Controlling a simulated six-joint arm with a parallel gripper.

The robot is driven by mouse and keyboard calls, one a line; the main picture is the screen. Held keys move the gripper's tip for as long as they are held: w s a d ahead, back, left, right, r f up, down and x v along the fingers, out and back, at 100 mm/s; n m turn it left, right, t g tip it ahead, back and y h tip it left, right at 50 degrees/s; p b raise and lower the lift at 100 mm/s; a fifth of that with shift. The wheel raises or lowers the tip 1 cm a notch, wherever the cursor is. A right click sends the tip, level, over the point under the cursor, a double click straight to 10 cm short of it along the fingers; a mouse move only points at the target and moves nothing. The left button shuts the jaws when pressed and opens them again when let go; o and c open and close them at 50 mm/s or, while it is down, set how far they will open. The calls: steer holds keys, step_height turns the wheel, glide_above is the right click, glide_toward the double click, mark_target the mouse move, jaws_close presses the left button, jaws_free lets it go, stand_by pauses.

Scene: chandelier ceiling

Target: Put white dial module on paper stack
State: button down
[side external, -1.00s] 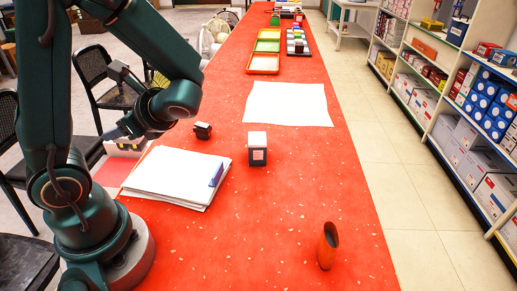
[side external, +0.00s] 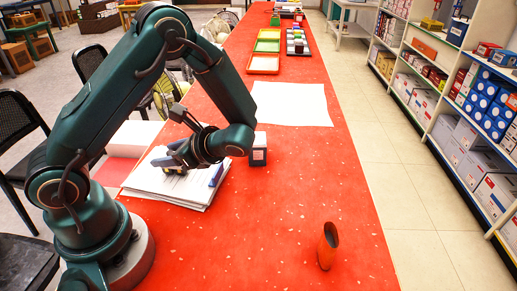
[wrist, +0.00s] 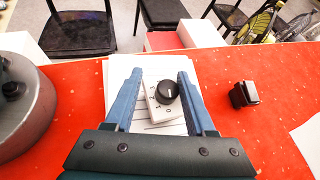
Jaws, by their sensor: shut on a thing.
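The white dial module (wrist: 152,112), with a round black knob, is between the blue fingers of my gripper (wrist: 160,90) in the wrist view. My gripper is shut on it. In the side view my gripper (side external: 172,163) is over the paper stack (side external: 160,192), which lies on the red table. Lined paper of the stack (wrist: 178,68) shows behind and below the module in the wrist view. The module is mostly hidden by my gripper in the side view. I cannot tell whether it touches the paper.
A small black object (wrist: 243,94) lies right of the stack. The table's front middle is clear.

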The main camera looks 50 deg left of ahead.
steer(key=shift+f, duration=0.1)
steer(key=shift+c, duration=1.1)
jaws_free()
steer(key=v, duration=1.2)
steer(key=s+d+r+n+t+h, duration=0.5)
steer(key=s+d+n+t+h, duration=0.1)
steer(key=n+t+h, duration=0.4)
steer(key=shift+r+n+h, duration=0.25)
steer(key=shift+n+h, duration=0.45)
steer(key=shift+n, duration=0.5)
